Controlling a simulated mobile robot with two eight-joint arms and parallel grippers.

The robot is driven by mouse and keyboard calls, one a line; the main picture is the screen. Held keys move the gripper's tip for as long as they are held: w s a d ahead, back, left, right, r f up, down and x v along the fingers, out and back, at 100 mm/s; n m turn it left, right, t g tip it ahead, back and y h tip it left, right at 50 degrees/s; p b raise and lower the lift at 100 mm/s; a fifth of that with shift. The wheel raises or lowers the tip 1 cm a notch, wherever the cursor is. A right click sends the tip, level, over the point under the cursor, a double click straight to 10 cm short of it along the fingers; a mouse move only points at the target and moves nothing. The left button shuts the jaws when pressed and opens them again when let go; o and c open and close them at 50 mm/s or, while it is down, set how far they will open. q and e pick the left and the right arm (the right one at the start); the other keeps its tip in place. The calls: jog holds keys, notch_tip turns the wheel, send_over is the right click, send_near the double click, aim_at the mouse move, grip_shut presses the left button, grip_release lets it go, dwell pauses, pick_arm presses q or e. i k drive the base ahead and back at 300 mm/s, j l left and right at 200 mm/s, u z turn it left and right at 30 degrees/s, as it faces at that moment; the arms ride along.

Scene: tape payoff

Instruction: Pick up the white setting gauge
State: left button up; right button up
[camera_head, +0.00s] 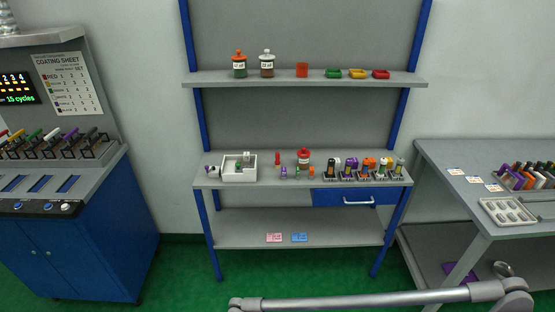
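I cannot tell for sure which piece is the white setting gauge. A row of several coloured upright pieces (512,180) stands at the back of the right table, and a pale one (524,178) shows among them. They are small and partly overlap. A white-topped piece (51,136) also shows in the row of coloured handles on the left machine. Neither of my grippers is in view.
The right table (440,160) also holds a pale tray (507,212) and small labels. The middle shelf unit (300,227) carries a white box (226,174), jars and spools. A blue cabinet (85,250) stands left. Green floor (190,270) lies between them.

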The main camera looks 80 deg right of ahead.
aim_at(247, 161)
jog(key=z, duration=2.45)
jog(key=i+u, duration=0.2)
jog(key=i, duration=0.65)
jog(key=i+l+u, duration=0.2)
jog(key=i, duration=0.6)
